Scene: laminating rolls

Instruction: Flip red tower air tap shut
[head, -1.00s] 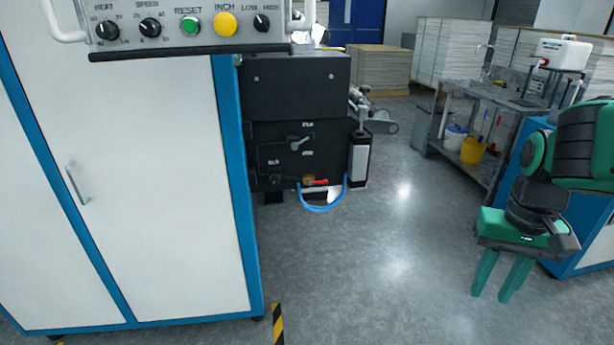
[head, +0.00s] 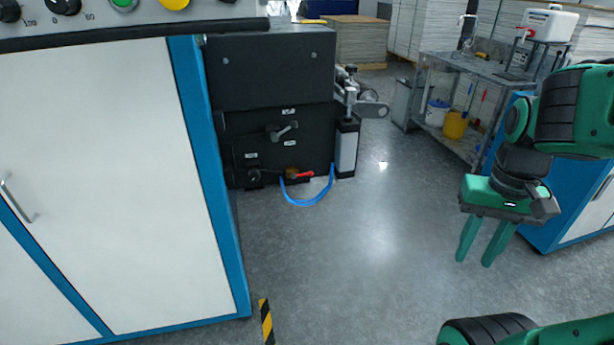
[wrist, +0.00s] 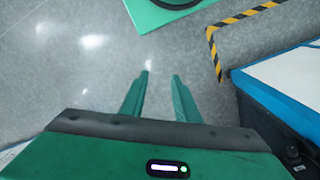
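The red tap handle (head: 304,174) sits low on the black machine unit (head: 270,70), beside a small brass body (head: 291,172). A blue hose (head: 308,203) loops below it to a pale cylinder (head: 346,150) at the unit's right side. The red handle looks roughly level, pointing right. My gripper (head: 474,258) hangs over the floor well to the right of the tap, fingers down, apart and empty. In the wrist view my gripper's two fingers (wrist: 158,85) show a gap with only floor between them. The tap is not visible in the wrist view.
A white and blue cabinet (head: 130,180) fills the left, with a striped floor mark (head: 266,322) by its corner. A grey workbench (head: 450,68) with a yellow bucket (head: 455,125) stands back right. A blue cabinet (head: 545,225) is behind my arm. The floor between is clear.

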